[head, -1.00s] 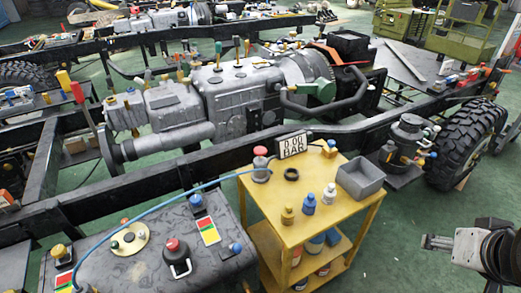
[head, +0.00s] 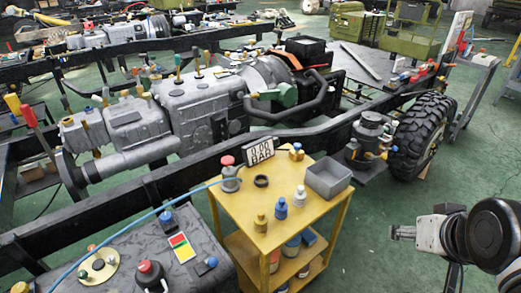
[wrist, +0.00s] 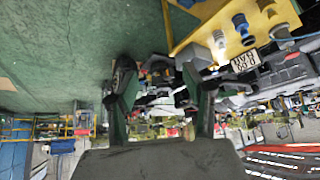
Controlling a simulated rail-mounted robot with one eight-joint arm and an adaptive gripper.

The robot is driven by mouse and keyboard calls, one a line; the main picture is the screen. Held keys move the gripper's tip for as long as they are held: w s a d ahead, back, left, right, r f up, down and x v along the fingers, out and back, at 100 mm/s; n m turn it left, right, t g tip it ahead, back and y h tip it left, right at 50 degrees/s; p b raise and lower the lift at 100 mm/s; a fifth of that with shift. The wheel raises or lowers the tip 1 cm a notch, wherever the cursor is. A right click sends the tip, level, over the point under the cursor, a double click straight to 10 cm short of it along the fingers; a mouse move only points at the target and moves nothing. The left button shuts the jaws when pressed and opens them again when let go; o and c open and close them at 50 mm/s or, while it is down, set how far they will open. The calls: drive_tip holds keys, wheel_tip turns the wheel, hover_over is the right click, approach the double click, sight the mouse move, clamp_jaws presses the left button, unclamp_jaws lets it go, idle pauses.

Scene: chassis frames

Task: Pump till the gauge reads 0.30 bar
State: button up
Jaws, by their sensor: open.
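The gauge (head: 261,150) is a small white-faced display that reads 0.00 BAR, at the back edge of the yellow cart (head: 226,212). It also shows in the wrist view (wrist: 245,62). Beside it on the cart stands a grey pump (head: 230,183) with a red knob (head: 227,161). A blue hose (head: 150,217) runs from the pump to the left over the grey tank (head: 205,255). My gripper (head: 394,232) is at the right, apart from the cart and over the green floor. Its two fingers are apart and empty in the wrist view (wrist: 158,95).
The black chassis rail (head: 330,130) runs behind the cart. A large wheel (head: 422,140) stands behind my gripper. Green floor between cart and gripper is clear.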

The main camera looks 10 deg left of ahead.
drive_tip(key=shift+c, duration=0.3)
clamp_jaws()
idle(1.1)
